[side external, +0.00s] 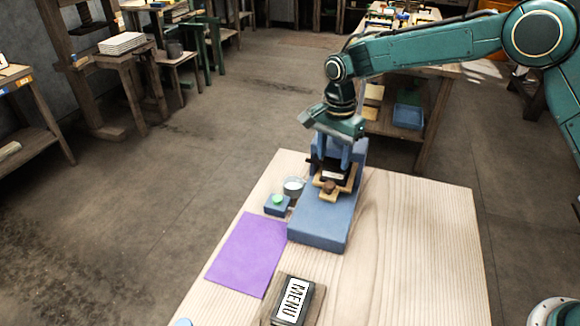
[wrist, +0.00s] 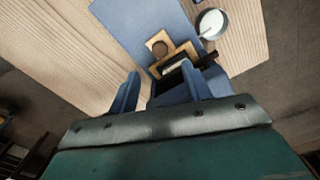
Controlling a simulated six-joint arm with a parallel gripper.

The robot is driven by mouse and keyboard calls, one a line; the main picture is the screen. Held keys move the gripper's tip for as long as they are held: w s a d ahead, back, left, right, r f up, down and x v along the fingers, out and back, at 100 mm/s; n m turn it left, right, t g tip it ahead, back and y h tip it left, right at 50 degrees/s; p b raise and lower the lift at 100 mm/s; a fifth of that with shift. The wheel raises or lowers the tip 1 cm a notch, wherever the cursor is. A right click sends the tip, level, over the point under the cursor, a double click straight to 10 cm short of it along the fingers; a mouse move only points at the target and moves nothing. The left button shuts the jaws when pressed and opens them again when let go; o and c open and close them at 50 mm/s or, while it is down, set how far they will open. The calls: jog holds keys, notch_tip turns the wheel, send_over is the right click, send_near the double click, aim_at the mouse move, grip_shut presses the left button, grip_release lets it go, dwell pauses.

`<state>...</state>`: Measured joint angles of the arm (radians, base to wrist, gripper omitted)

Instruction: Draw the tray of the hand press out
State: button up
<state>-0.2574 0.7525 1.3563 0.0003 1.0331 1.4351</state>
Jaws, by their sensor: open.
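The hand press (side external: 318,222) is a blue body with a long flat bed, standing on the wooden table. Its tray (side external: 345,187) is light wood with a round brown knob (side external: 329,187) at the front, and sits at the rear of the bed. In the wrist view the tray (wrist: 184,53) and knob (wrist: 159,46) show above the middle. My gripper (side external: 334,127) is open above the back of the press, apart from the knob. Blue upright pieces stand close under it, and its fingertips are hard to make out against them.
A small cup (side external: 293,187) and a blue block with a green top (side external: 277,204) stand left of the press. A purple sheet (side external: 247,254) and a MENU plate (side external: 293,300) lie in front. The table's right side (side external: 425,240) is clear.

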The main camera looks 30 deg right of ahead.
aim_at(330, 184)
notch_tip(330, 184, down, 8)
jog(key=shift+f, duration=0.15)
dwell(0.3)
grip_shut()
